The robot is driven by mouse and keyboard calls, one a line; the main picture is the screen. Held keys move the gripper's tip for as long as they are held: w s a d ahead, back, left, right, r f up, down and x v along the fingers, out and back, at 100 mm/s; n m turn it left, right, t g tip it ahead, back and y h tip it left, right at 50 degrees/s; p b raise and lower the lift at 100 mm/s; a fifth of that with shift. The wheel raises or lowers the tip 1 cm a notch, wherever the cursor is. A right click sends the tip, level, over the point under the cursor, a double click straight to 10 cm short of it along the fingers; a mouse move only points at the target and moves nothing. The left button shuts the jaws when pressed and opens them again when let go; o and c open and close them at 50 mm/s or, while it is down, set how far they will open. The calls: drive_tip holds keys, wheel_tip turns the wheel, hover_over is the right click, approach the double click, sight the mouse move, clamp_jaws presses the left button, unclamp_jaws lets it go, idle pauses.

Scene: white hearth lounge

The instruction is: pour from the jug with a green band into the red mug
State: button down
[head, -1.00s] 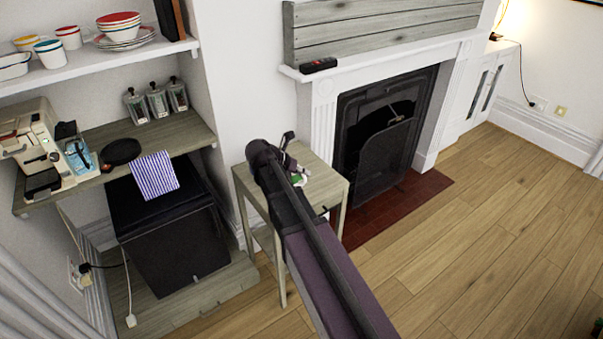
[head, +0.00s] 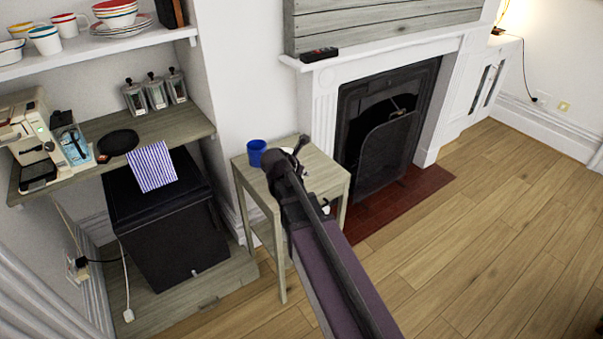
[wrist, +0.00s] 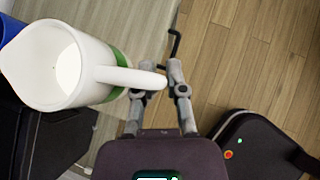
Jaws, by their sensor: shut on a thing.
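The white jug with a green band (wrist: 32,72) shows at the left of the wrist view, its open mouth facing the camera. Its handle (wrist: 125,76) reaches right to my gripper (wrist: 172,80), which is shut on it. In the head view my gripper (head: 291,160) is over the small side table, and my arm hides most of the jug. A sliver of white shows beside it. I cannot tell whether the jug is clear of the table. I see no red mug in either view; my arm hides part of the tabletop.
A blue mug (head: 256,152) stands at the back left of the grey wooden side table (head: 326,176), close to the jug. A fireplace (head: 385,125) is right of the table, and a black cabinet (head: 170,225) is left. The wooden floor (head: 480,215) at right is clear.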

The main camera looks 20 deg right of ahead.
drive_tip(key=shift+r, duration=0.15)
drive_tip(key=shift+r+p, duration=1.85)
drive_tip(key=shift+p, duration=0.15)
wheel_tip(320, 180, up, 5)
drive_tip(key=p, duration=0.5)
drive_tip(key=shift+f, duration=0.25)
idle(0.4)
wheel_tip(320, 180, down, 9)
drive_tip(key=b, duration=0.9)
drive_tip(key=shift+r, duration=0.2)
drive_tip(key=shift+r+g+p, duration=0.3)
drive_tip(key=shift+r+p, duration=0.25)
